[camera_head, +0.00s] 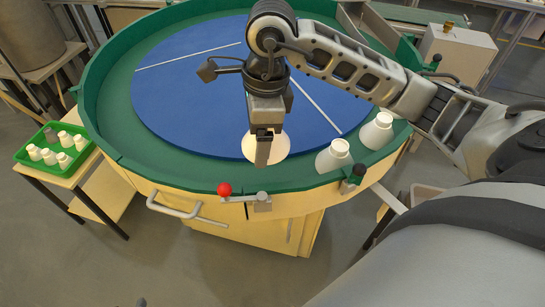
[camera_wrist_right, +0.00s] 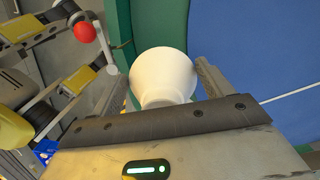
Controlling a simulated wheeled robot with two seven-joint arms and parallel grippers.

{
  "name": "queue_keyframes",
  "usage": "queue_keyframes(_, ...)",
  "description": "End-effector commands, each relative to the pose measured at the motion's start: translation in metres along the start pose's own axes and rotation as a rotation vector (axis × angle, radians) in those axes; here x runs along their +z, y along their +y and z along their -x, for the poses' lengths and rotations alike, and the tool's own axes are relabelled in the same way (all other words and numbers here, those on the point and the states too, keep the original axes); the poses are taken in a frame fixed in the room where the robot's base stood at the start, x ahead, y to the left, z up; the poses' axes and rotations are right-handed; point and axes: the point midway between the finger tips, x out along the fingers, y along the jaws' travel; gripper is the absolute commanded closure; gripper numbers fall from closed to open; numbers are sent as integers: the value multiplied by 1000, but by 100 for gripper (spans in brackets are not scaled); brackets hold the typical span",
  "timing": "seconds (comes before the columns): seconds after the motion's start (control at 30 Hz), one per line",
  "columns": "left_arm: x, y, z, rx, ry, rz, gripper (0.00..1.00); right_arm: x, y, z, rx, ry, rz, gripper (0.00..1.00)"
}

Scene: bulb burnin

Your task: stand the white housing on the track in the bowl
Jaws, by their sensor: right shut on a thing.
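My right gripper (camera_head: 264,150) points down inside the big round bowl (camera_head: 112,128), near its front edge. It is shut on a white housing (camera_head: 283,146), partly hidden behind the fingers. In the right wrist view the housing (camera_wrist_right: 163,76) sits between the two fingers (camera_wrist_right: 160,92), its round wide part showing. It is over the border of the blue disc (camera_head: 190,110) and the green track (camera_head: 200,172); I cannot tell whether it touches. Two other white housings stand on the track to the right, one nearer (camera_head: 333,157) and one farther (camera_head: 377,132). My left gripper is not in view.
A red knob (camera_head: 225,189) and a metal handle (camera_head: 175,208) are on the bowl's front side. A dark knob (camera_head: 358,172) is at the right of the rim. A green tray (camera_head: 28,160) with several white pieces stands on a side table at left.

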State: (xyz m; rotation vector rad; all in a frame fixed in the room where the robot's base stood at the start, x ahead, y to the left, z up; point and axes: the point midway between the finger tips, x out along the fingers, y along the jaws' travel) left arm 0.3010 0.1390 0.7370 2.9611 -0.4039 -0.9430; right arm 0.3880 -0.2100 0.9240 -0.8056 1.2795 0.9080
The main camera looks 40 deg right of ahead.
Motion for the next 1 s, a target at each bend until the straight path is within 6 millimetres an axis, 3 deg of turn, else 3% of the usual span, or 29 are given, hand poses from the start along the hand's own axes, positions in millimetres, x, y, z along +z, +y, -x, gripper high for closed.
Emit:
queue_keyframes(0.2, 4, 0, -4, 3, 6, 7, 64, -11, -2, -6, -75, -1, -607, 44)
queue_keyframes(0.4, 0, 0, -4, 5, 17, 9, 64, -18, -4, -7, -113, 0, -918, 44)
queue_keyframes(0.53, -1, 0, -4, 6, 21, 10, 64, -21, -4, -18, -118, 5, -984, 44)
queue_keyframes(0.8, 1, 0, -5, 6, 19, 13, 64, -26, -4, -63, -120, 4, -989, 44)
queue_keyframes(1.0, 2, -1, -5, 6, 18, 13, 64, -28, -4, -79, -119, 3, -986, 44)
